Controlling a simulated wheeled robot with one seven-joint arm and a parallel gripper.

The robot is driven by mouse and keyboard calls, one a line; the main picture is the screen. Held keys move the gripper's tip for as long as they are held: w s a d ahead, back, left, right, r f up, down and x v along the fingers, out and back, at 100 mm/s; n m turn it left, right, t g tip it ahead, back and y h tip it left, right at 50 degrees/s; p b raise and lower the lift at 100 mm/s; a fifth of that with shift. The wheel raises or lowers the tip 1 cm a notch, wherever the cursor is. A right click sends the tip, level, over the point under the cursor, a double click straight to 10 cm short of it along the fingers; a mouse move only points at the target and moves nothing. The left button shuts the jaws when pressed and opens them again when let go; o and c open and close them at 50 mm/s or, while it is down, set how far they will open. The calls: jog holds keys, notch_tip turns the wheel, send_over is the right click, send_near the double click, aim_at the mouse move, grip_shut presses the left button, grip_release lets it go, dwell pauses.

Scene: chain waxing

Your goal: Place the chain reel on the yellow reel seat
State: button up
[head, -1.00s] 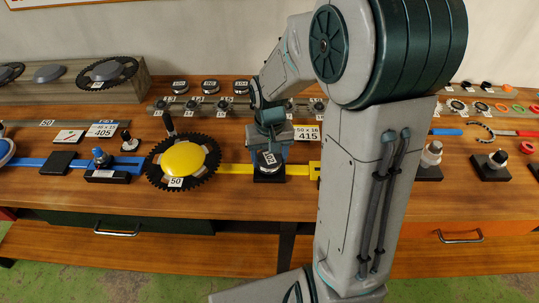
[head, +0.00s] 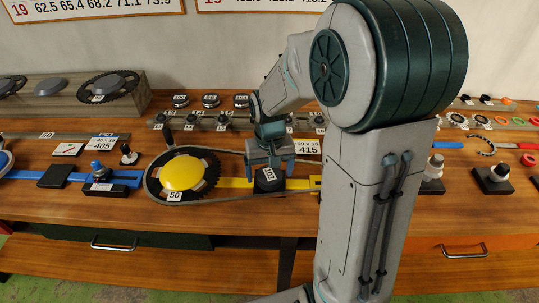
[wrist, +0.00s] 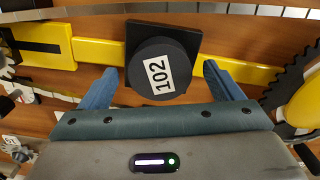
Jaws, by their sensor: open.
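The chain reel is a round black disc labelled 102 (head: 268,175). It sits on a black square seat on the yellow rail, and also shows in the wrist view (wrist: 160,72) on the black seat plate (wrist: 137,28). My gripper (head: 271,166) is open just above the reel. In the wrist view its blue fingers stand apart on either side of the reel, clear of it. A grey chain (head: 225,198) now loops around the black chainring with the yellow hub (head: 182,172) and runs right past the reel. Its right end is hidden behind my arm.
A blue rail (head: 130,178) with a black stand lies to the left. Several small black discs (head: 210,100) stand along the back. Black stands (head: 492,178) and coloured rings fill the right. The table's front strip (head: 180,217) is clear.

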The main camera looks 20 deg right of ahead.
aim_at(270, 174)
notch_tip(270, 174, up, 13)
dwell(0.3)
dwell(0.9)
